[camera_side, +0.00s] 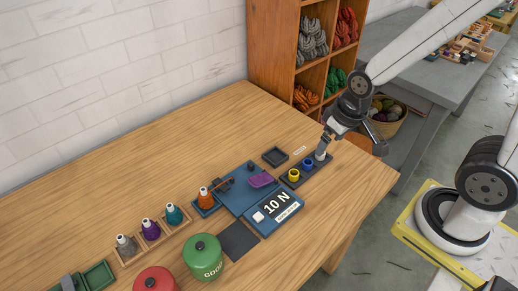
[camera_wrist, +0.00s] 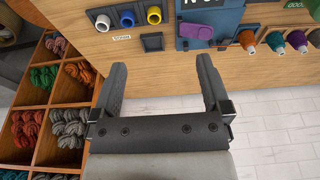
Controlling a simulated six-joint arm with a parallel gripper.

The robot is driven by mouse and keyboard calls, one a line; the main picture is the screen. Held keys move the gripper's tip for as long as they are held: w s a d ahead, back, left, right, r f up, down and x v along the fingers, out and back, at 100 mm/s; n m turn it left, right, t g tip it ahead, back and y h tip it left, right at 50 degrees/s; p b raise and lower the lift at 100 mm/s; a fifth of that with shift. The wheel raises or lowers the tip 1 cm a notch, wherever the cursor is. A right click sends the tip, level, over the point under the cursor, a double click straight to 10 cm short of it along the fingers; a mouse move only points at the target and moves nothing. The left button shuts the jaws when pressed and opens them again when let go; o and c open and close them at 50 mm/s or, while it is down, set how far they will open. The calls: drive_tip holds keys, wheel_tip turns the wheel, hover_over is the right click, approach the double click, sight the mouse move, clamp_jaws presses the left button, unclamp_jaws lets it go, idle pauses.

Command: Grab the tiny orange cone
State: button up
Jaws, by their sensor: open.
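The small orange cone (camera_side: 206,197) with a pale tip stands upright on a blue base at the left end of the blue device, in the side view. In the wrist view the orange cone (camera_wrist: 247,41) shows near the top, right of centre, beyond the right finger. My gripper (camera_side: 350,145) is at the table's right end, well to the right of the cone and apart from it. In the wrist view my gripper (camera_wrist: 162,75) has its two dark fingers wide apart with nothing between them.
The blue device with a "10 N" display (camera_side: 277,205) and a purple piece (camera_side: 262,180) lies between gripper and cone. Teal (camera_side: 174,214), purple (camera_side: 150,229) and grey (camera_side: 126,245) cones stand left. A green pot (camera_side: 203,258) is in front. The table behind is clear.

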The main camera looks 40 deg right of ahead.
drive_tip(key=w, duration=0.1)
drive_tip(key=n+g+y, duration=0.1)
drive_tip(key=n+g, duration=0.1)
drive_tip(key=n, duration=0.9)
hover_over(203, 189)
drive_tip(key=f, duration=1.2)
drive_tip(key=shift+s+f, duration=0.25)
drive_tip(key=shift+s, duration=0.05)
drive_tip(key=shift+f, duration=0.1)
drive_tip(key=shift+w+a+f, duration=0.1)
drive_tip(key=shift+a+f, duration=0.05)
drive_tip(key=shift+f, duration=1.05)
drive_tip(key=shift+w+f, duration=0.15)
drive_tip(key=shift+f, duration=1.15)
drive_tip(key=shift+w+f, duration=0.1)
drive_tip(key=shift+f, duration=1.2)
